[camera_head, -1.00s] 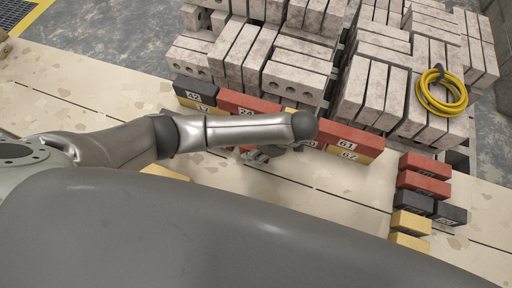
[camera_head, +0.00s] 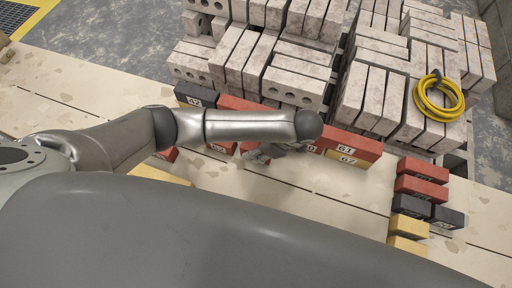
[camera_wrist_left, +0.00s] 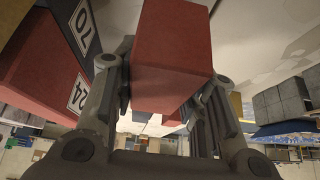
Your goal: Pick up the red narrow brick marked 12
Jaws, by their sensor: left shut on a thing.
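My left gripper (camera_head: 262,154) is mostly hidden behind its own forearm in the head view. In the left wrist view the gripper (camera_wrist_left: 165,105) is shut on a red narrow brick (camera_wrist_left: 172,55), with a finger on each side. No number shows on the faces of this brick in view, so I cannot read whether it is 12. In the head view a small bit of red (camera_head: 246,147) shows beside the gripper. My right gripper is not in view.
Close left in the wrist view are a red brick marked 24 (camera_wrist_left: 40,75) and a dark one marked 70 (camera_wrist_left: 62,14). A red brick 61 (camera_head: 352,145) lies above yellow 67 (camera_head: 347,161). Grey blocks (camera_head: 297,75) and a yellow hose coil (camera_head: 438,97) stand behind.

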